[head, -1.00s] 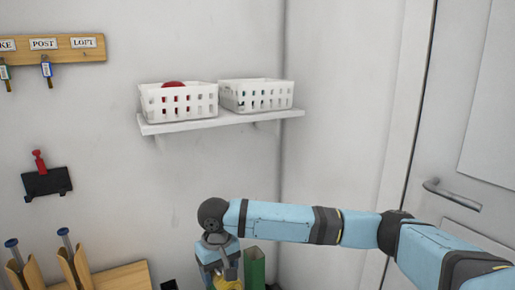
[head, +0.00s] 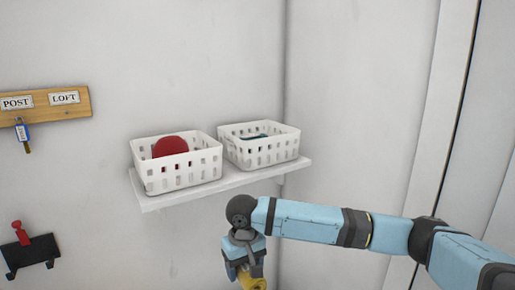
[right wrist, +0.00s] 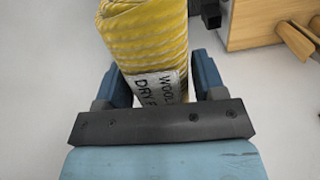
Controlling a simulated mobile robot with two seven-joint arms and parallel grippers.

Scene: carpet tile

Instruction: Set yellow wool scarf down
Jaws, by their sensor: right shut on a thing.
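The yellow wool scarf (right wrist: 147,35) is a ribbed yellow roll with a white label reading "WOOL" and "DRY". My right gripper (right wrist: 165,85) is shut on it, one finger on each side of the roll. In the head view the right gripper (head: 246,268) hangs below the right end of the wall shelf, pointing down. A small part of the scarf (head: 252,283) shows there at the bottom edge; the rest is cut off. My left gripper is not in view.
A key rack (head: 75,103) and a black hook plate (head: 28,256) hang at left. A wooden piece (right wrist: 250,25) shows beside the scarf.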

